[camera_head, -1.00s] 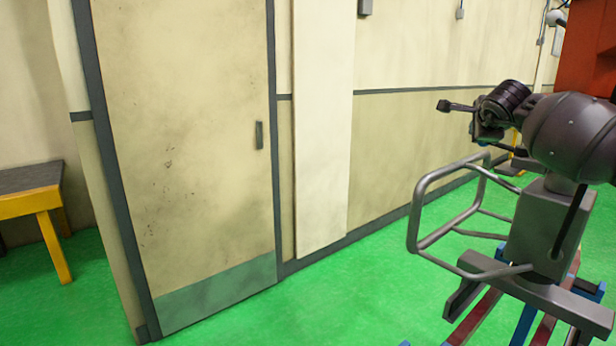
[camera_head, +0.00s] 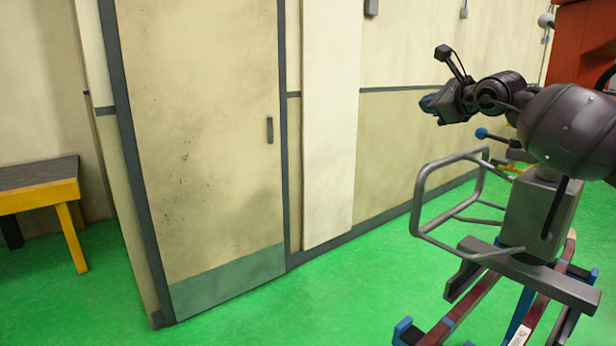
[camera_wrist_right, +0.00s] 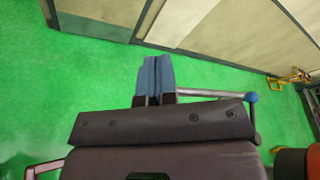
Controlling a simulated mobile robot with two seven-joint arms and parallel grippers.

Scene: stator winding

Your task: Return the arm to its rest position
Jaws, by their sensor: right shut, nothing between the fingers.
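My right arm enters from the right edge of the head view, with a dark rounded forearm. Its gripper (camera_head: 430,103) is at the arm's left end, pointing left in front of the pale wall. In the right wrist view, the two blue fingers of the right gripper (camera_wrist_right: 154,66) are pressed together over green floor, with nothing between them. My left arm and left gripper are in neither view.
A grey tubular frame (camera_head: 418,205) is below the right arm; I cannot tell whether it is mine. A closed beige door (camera_head: 200,150) is in the middle-left. A yellow-legged table (camera_head: 40,190) is at far left. Green floor (camera_head: 310,305) is open between.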

